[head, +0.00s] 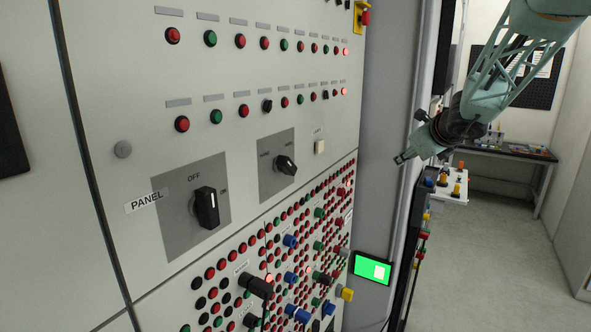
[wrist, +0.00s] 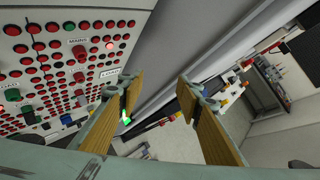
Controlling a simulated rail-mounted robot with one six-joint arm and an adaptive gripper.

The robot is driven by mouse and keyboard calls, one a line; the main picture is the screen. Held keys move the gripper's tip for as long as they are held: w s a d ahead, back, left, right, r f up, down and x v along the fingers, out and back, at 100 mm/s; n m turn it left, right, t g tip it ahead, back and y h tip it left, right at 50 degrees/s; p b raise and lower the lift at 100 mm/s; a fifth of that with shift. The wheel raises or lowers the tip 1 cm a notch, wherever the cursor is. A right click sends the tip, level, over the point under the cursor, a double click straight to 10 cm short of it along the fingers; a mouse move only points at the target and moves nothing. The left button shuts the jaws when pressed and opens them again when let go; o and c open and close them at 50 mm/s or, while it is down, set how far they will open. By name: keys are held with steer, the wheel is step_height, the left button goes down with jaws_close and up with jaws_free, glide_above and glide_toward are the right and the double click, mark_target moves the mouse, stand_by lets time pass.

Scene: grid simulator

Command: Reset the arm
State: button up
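My gripper (head: 404,157) is at the end of my teal arm, at the upper right of the head view. It hangs in the air to the right of the large control panel (head: 118,222) and touches nothing that I can see. In the wrist view my gripper (wrist: 158,97) shows two wood-coloured fingers spread well apart. It is open, and nothing is between the fingers. The panel (wrist: 40,14) fills the left of the wrist view, tilted.
The panel carries a black PANEL switch (head: 207,208), a smaller rotary switch (head: 286,165) and many coloured buttons and plugs. A green screen (head: 372,268) sits low beside it. A table (head: 507,155) stands at the back right. The grey floor (head: 475,270) at right is clear.

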steer(key=s+a+r+n+g+y, duration=0.15)
steer(key=s+a+r+n, duration=0.35)
steer(key=s+a, duration=0.5)
steer(key=s+a+r+n+y, duration=0.2)
steer(key=s+a+n, duration=0.65)
steer(key=s, duration=0.25)
steer(key=s+a+f+n+g, duration=0.1)
steer(key=s+a+n, duration=0.2)
steer(key=s, duration=0.6)
steer(key=s+a+f+n+g, duration=0.15)
steer(key=s+n, duration=0.25)
steer(key=s, duration=0.5)
steer(key=s+d+f+n+g+h, duration=0.1)
steer(key=s+d+f+n, duration=0.1)
steer(key=s, duration=0.7)
steer(key=s+d+f+n+g+h+b, duration=0.1)
steer(key=s+d+f+n, duration=0.1)
steer(key=s, duration=0.7)
steer(key=s+d+f+n+g+h, duration=0.1)
steer(key=s+d+f+n+h, duration=0.1)
steer(key=s, duration=0.7)
step_height(320, 180, down, 2)
steer(key=d+n, duration=0.1)
steer(key=n, duration=0.2)
steer(key=shift+s+f+n, duration=0.2)
steer(key=shift+s+n, duration=0.15)
steer(key=shift+s, duration=0.05)
